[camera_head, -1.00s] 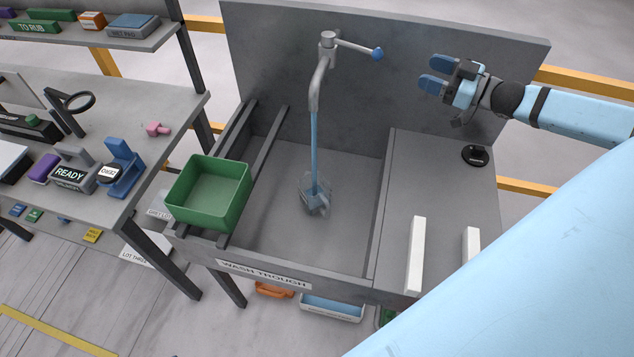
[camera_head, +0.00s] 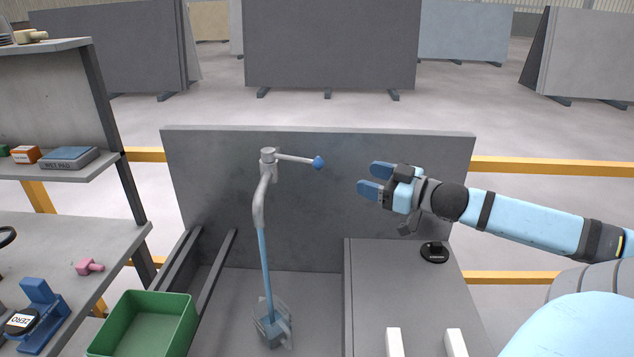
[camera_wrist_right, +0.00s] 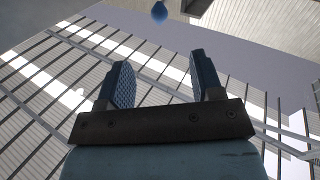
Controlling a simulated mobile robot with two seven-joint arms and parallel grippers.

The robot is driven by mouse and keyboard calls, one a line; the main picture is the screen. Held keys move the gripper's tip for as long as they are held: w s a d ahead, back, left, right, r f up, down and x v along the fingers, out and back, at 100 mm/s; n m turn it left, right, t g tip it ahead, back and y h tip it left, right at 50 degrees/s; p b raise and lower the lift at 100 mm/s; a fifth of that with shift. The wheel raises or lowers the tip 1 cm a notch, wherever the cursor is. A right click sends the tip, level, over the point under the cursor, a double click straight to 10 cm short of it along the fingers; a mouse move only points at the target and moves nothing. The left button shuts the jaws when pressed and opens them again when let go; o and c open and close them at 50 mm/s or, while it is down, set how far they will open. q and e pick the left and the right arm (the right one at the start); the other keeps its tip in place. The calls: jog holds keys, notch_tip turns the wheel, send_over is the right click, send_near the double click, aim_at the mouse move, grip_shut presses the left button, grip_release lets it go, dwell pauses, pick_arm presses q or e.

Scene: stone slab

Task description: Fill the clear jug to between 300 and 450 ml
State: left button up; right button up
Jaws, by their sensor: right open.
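The clear jug (camera_head: 274,328) stands in the wash trough under the tap (camera_head: 261,200). A blue stream of water (camera_head: 265,265) runs from the spout down into it. Its water level and markings are too small to read. The tap's lever, with a blue knob (camera_head: 318,163) at its end, points right. My right gripper (camera_head: 368,180) is open and empty, to the right of the knob and apart from it. In the right wrist view the knob (camera_wrist_right: 159,10) shows at the top, beyond the two open fingers (camera_wrist_right: 160,85). My left gripper is not in view.
A green bin (camera_head: 150,318) sits at the trough's left on rails. A grey ledge (camera_head: 390,285) with a black round piece (camera_head: 434,252) and two white bars lies at the right. The grey back panel (camera_head: 330,225) stands behind the tap.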

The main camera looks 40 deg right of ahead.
aim_at(324, 164)
jog(key=b+x, duration=0.1)
jog(key=x, duration=0.6)
jog(key=shift+r, duration=0.15)
jog(key=shift+w+a+b, duration=0.15)
jog(key=shift+w+b, duration=0.15)
jog(key=shift+w, duration=0.35)
jog(key=shift+x, duration=2.1)
jog(key=shift+w+a, duration=0.15)
jog(key=shift+w, duration=0.45)
